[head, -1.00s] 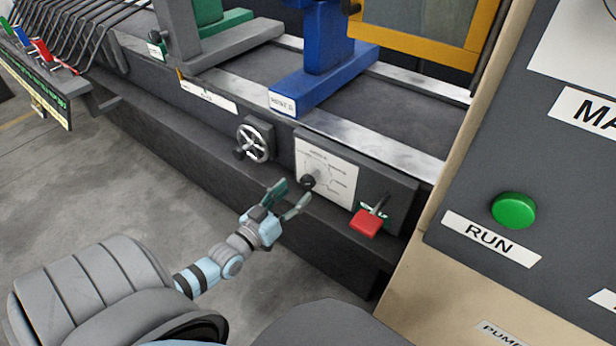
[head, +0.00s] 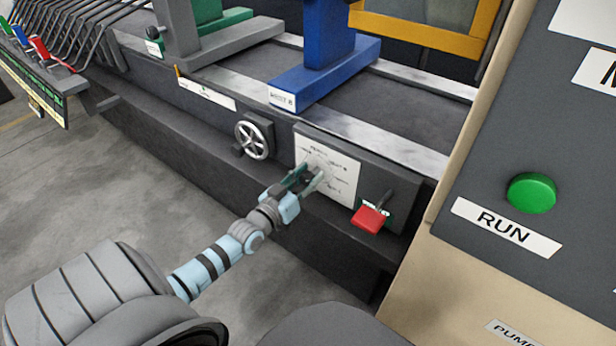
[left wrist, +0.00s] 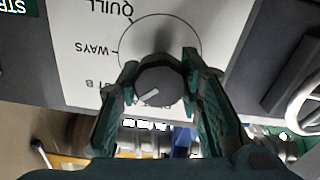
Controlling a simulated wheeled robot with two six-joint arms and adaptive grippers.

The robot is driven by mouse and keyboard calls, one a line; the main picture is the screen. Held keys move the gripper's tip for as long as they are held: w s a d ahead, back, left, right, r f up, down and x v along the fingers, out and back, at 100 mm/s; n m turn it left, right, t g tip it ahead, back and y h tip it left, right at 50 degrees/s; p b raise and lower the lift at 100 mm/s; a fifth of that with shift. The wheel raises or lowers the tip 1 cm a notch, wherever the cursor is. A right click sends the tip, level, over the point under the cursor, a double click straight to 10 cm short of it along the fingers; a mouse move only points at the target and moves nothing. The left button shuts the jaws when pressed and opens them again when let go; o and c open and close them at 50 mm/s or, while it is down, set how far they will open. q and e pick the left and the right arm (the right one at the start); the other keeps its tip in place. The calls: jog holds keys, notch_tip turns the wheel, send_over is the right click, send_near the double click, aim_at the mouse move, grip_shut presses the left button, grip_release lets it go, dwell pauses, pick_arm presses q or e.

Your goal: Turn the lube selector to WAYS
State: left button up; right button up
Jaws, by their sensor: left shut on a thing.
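The lube selector is a dark round knob (left wrist: 158,76) on a white dial plate (head: 343,168) with a printed circle. In the left wrist view the plate (left wrist: 88,22) shows upside down, with QUILL, WAYS and a partly hidden label ending in B. The knob's white pointer mark (left wrist: 150,97) is aimed toward the lower left in that view, nearer the B label than WAYS. My left gripper (head: 309,177) is shut on the knob; its green fingers (left wrist: 159,82) sit on either side of it. My right gripper is out of view.
A spoked handwheel (head: 252,140) is left of the plate. A red-handled lever (head: 370,218) is close on its right. A control panel with a green RUN button (head: 531,193) stands at the right. Open floor (head: 60,190) lies at the left.

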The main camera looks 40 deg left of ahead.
pick_arm(q)
jog(key=shift+m, duration=0.4)
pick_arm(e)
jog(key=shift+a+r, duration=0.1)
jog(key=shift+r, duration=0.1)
pick_arm(q)
jog(key=shift+r+m+p, duration=0.1)
jog(key=shift+m+p, duration=0.6)
jog(key=shift+m, duration=0.2)
jog(key=m+p, duration=0.2)
jog(key=m, duration=0.1)
jog(key=shift+d, duration=0.1)
jog(key=shift+m+p, duration=0.7)
jog(key=shift+m, duration=0.8)
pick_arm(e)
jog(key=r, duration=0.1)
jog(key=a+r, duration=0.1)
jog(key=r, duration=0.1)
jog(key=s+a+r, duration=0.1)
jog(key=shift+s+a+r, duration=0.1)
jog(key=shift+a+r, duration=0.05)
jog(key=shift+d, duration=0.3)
pick_arm(q)
jog(key=o, duration=1.2)
jog(key=shift+s, duration=0.1)
